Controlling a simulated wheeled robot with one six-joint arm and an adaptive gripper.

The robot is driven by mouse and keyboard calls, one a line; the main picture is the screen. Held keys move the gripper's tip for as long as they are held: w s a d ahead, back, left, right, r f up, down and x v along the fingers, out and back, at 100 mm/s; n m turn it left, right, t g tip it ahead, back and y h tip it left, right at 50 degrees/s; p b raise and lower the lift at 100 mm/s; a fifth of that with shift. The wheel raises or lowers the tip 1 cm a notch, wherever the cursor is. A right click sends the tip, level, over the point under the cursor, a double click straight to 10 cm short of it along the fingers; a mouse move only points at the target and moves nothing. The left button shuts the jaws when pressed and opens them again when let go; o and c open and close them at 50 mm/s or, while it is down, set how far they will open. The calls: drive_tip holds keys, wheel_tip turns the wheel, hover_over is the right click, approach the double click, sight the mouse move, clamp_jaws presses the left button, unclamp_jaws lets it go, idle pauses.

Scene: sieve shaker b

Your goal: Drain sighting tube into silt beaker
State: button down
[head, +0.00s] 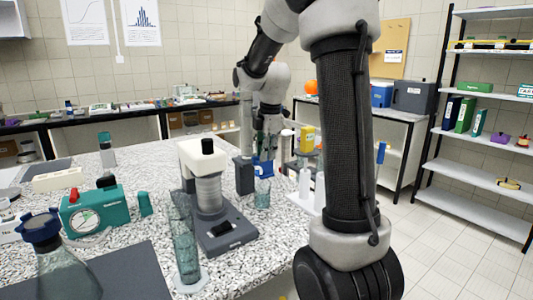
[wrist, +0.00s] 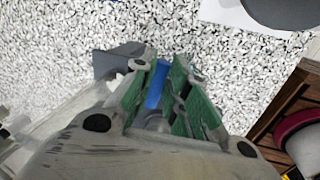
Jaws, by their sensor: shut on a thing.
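A clear upright tube (head: 247,112), which looks like the sighting tube, rises above a dark grey block (head: 244,176) on the speckled bench. In the wrist view a clear length (wrist: 68,108) runs left beside the grey block (wrist: 112,62). My gripper (head: 266,150) is shut on a blue part (wrist: 156,84) between its green pads; blue (head: 265,168) also shows beneath it in the head view. A small glass beaker (head: 262,194), likely the silt beaker, stands on the bench just below my gripper. Its contents are too small to tell. The tube's liquid level is unclear.
The sieve shaker (head: 207,190) stands left of the beaker. A tall glass cylinder (head: 185,252) is in front of it. A teal dial device (head: 92,211) and a blue-capped flask (head: 55,262) are at left. White bottles (head: 304,183) stand close right of the beaker.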

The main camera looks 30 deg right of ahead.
drive_tip(key=shift+w+d+n, duration=0.1)
drive_tip(key=shift+w+n, duration=0.2)
drive_tip(key=shift+n, duration=0.6)
drive_tip(key=c, duration=1.4)
unclamp_jaws()
drive_tip(key=shift+r, duration=0.1)
drive_tip(key=r, duration=0.4)
drive_tip(key=s+r, duration=0.1)
drive_tip(key=r, duration=0.2)
drive_tip(key=s+r, duration=0.1)
drive_tip(key=r, duration=0.3)
drive_tip(key=shift+s+r, duration=0.2)
drive_tip(key=shift+r, duration=0.15)
